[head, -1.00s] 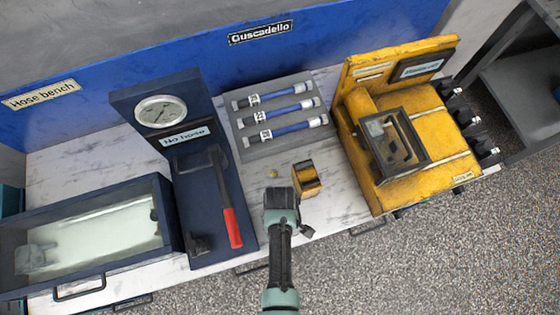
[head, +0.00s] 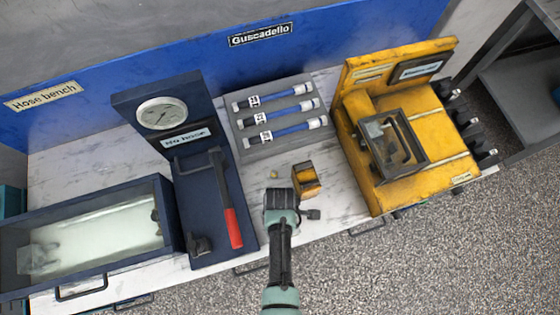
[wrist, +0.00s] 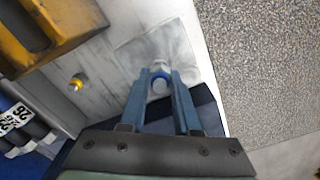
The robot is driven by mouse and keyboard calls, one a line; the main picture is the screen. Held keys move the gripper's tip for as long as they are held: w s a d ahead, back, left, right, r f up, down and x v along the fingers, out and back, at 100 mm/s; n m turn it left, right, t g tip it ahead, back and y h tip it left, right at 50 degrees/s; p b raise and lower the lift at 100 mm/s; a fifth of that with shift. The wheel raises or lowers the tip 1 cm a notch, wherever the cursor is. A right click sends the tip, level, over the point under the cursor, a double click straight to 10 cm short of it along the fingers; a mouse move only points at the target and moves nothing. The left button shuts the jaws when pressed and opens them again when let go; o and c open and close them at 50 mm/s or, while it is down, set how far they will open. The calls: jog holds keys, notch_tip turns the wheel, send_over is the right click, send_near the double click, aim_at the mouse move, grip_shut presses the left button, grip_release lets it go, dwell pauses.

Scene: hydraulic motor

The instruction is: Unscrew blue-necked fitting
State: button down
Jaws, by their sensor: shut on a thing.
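The blue-necked fitting (wrist: 160,86) shows in the wrist view as a pale round end with a blue ring. My gripper (wrist: 161,78) is shut on it, with one blue finger on each side. In the head view my gripper (head: 281,200) is over the front part of the bench, and my own wrist hides the fitting. A small yellow-necked fitting (wrist: 77,82) stands apart on the bench, left of the fingers in the wrist view. It also shows in the head view (head: 274,174), just beyond my gripper.
A small yellow block (head: 306,178) stands close to the right of my gripper. A rack of blue hoses (head: 280,117) lies behind. The yellow machine (head: 447,135) is at right. A dark stand with gauge (head: 159,113) and red-handled lever (head: 232,228) is at left.

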jog(key=c, duration=0.7)
grip_release()
jog(key=m+p, duration=0.1)
jog(key=m, duration=0.9)
jog(key=shift+m, duration=0.3)
jog(key=m, duration=0.7)
jog(key=shift+p, duration=0.4)
jog(key=m, duration=0.3)
